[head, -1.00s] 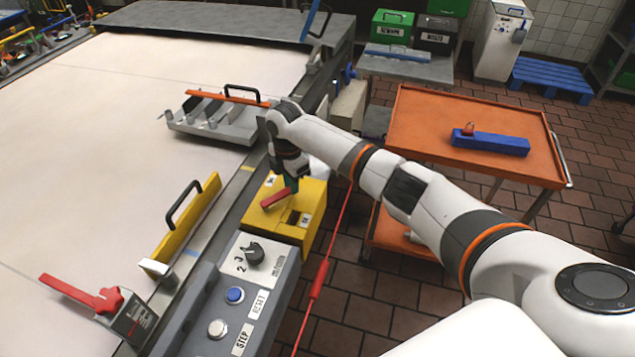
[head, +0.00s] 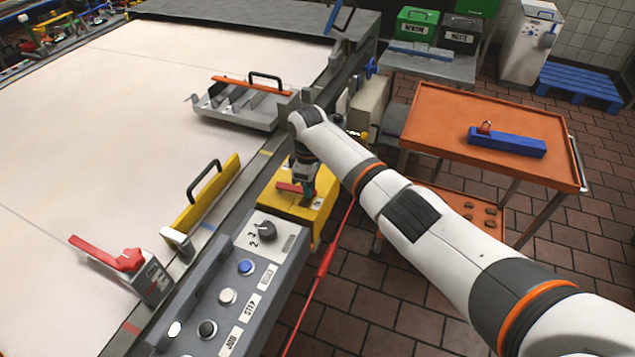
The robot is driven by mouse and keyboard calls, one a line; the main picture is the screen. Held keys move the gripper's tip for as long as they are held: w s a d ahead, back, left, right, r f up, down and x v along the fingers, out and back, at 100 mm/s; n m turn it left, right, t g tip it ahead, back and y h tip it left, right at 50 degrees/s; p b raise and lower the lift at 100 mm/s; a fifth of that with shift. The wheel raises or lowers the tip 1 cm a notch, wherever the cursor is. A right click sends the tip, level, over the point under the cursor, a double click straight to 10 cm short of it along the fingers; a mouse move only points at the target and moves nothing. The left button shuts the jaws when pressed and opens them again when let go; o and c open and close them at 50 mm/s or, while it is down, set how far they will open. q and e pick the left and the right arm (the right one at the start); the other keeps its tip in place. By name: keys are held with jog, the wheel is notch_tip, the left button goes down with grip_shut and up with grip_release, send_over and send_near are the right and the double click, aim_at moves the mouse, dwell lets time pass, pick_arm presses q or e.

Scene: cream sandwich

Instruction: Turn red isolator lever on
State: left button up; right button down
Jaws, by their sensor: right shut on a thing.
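The red isolator lever (head: 288,187) lies on top of the yellow box (head: 276,206) beside the conveyor. Its free end points left in the picture. My right gripper (head: 307,191) comes down from above and is shut on the lever near its right end. The fingers and wrist hide that end and part of the box top. My left gripper is not in view.
A grey control panel (head: 222,268) with a knob and several buttons stands in front of the box. A second red lever (head: 115,257) sits at the lower left. A red cord (head: 326,262) runs right of the box. An orange cart (head: 445,130) stands behind my arm.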

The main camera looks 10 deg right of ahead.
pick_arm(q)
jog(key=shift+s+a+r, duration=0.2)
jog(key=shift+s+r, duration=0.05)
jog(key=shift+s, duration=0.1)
pick_arm(e)
jog(key=shift+s+a+m, duration=0.25)
jog(key=shift+s+m, duration=0.15)
jog(key=shift+m, duration=0.2)
jog(key=c, duration=1.3)
grip_release()
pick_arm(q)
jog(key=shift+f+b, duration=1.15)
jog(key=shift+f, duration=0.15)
pick_arm(e)
jog(key=shift+r, duration=6.05)
